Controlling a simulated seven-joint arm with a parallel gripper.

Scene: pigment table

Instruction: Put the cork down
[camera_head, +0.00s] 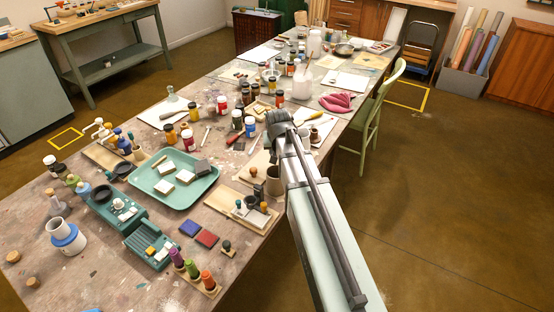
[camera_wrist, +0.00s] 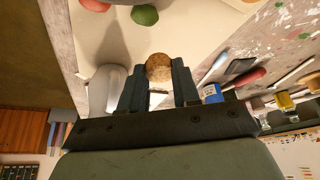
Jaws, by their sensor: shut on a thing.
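A cork (camera_wrist: 159,66), brown and rounded with a paler lower part, sits between the two dark fingers of my gripper (camera_wrist: 160,88) in the wrist view. The fingers are shut on it. A pale flat surface lies behind it in that view; I cannot tell the gap between cork and surface. In the head view my arm reaches in from the lower right to the right-hand part of the table, and its wrist hides the gripper and the held cork. Two other corks (camera_head: 13,256) (camera_head: 32,282) lie at the table's near left corner.
A teal tray (camera_head: 206,188) with pale blocks lies left of my arm. A wooden board (camera_head: 228,204) with small vessels stands near the right edge. Several jars stand around the middle. In the wrist view, a green round thing (camera_wrist: 145,15) and a red-handled tool (camera_wrist: 246,78) are close by.

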